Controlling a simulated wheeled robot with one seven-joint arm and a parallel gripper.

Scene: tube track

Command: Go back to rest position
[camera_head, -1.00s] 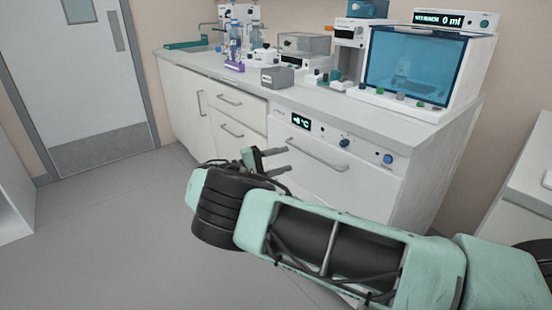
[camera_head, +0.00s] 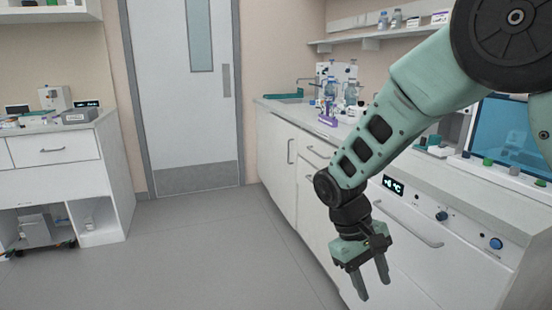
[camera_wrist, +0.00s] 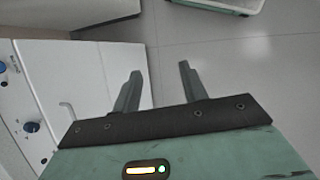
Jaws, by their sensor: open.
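My gripper (camera_head: 374,284) hangs with its fingers pointing down in the head view, in front of the white cabinet fronts and above the grey floor. Its two fingers are apart with nothing between them. In the wrist view my gripper (camera_wrist: 157,85) also shows two separated, empty fingers over bare floor. My arm comes down from the upper right of the head view, bent, and hides part of the counter and cabinets behind it.
A counter (camera_head: 262,103) with bottles, a purple rack (camera_head: 327,121) and a blue-windowed box (camera_head: 510,130) runs along the right. A door (camera_head: 185,90) stands at the back. A white bench (camera_head: 60,175) is at the left. The floor (camera_head: 200,250) between is clear.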

